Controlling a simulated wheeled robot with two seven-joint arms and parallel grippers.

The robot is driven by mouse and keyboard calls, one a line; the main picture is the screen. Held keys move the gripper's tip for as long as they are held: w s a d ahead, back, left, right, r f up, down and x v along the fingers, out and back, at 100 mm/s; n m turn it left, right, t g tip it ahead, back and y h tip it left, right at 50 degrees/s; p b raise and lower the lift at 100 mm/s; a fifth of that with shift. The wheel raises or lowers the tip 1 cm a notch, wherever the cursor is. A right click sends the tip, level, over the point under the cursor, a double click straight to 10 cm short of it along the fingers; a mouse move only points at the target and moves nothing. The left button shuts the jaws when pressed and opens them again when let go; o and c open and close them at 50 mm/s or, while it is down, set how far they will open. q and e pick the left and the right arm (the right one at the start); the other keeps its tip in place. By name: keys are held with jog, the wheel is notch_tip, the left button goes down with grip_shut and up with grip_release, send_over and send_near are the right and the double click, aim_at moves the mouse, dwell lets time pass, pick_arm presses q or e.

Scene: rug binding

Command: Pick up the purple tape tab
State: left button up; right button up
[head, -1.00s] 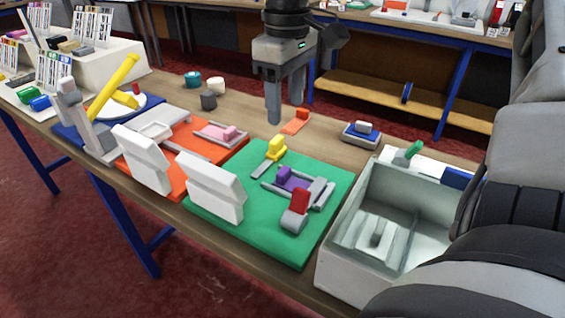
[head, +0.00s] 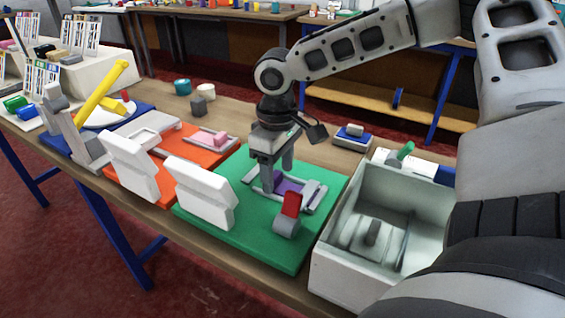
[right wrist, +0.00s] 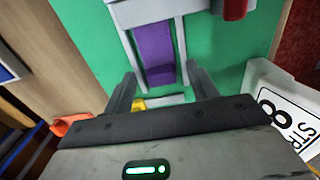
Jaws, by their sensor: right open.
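The purple tape tab (head: 284,185) lies in a grey holder on the green mat (head: 290,255), partly hidden by my right gripper in the head view. In the right wrist view the purple tab (right wrist: 155,48) is a long strip with a raised near end, framed by grey rails. My right gripper (head: 278,180) is open and points down over the holder. In the right wrist view its fingers (right wrist: 161,72) stand apart on either side of the tab's near end, with nothing held between them. I cannot tell the exact height. My left gripper is not in view.
A red-topped grey piece (head: 289,212) stands in front of the holder. A yellow piece (right wrist: 139,104) lies close to the fingers. White upright panels (head: 200,192) stand left, and an open white box (head: 335,262) stands right. An orange piece (right wrist: 68,125) lies behind.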

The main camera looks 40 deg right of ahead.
jog(key=shift+f, duration=0.25)
jog(key=c, duration=1.1)
jog(key=shift+o, duration=0.2)
jog(key=shift+r, duration=0.1)
